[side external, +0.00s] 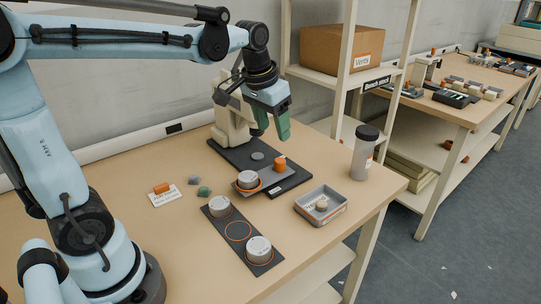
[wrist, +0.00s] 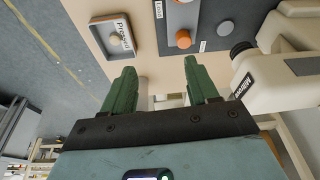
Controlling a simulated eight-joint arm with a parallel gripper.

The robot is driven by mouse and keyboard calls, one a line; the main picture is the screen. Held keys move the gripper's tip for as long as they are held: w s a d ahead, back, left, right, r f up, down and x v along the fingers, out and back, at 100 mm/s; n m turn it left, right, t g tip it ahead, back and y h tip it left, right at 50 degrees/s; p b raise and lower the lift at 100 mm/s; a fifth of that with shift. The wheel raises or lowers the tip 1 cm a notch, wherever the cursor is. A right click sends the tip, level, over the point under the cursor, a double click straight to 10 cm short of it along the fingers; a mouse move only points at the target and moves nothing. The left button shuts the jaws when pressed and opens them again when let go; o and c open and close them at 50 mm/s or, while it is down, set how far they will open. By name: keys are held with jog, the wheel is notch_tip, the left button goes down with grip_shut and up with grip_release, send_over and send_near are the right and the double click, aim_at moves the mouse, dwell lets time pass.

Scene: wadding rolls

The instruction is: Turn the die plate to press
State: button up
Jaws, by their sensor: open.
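The die plate (side external: 265,176) is a grey plate on the black base of the press (side external: 232,118). It carries an upright orange knob (side external: 280,164) on its right part and a pale round piece (side external: 248,180) in an orange ring at its front left. In the wrist view, the orange knob (wrist: 183,39) and part of the grey plate (wrist: 184,14) show at the top, beyond my fingertips. My gripper (side external: 271,133) is open and empty, raised above the plate and apart from the knob. Both green fingers (wrist: 160,72) show in the wrist view with nothing between them.
A dark strip (side external: 235,245) with ringed places holds two pale rolls (side external: 259,249). A grey tray (side external: 320,217) with a small pale piece stands at right, near a dark-lidded container (side external: 365,153). A card (side external: 165,199) and two small lumps lie at left. Shelving stands behind.

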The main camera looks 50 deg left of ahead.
aim_at(280, 160)
jog(key=w+a+f+g, duration=0.3)
jog(key=w+a, duration=0.3)
jog(key=w, duration=0.1)
jog(key=shift+n, duration=0.4)
notch_tip(280, 160, down, 12)
jog(key=shift+w+d, duration=0.1)
jog(key=shift+d, duration=0.05)
jog(key=shift+c, duration=0.4)
grip_shut()
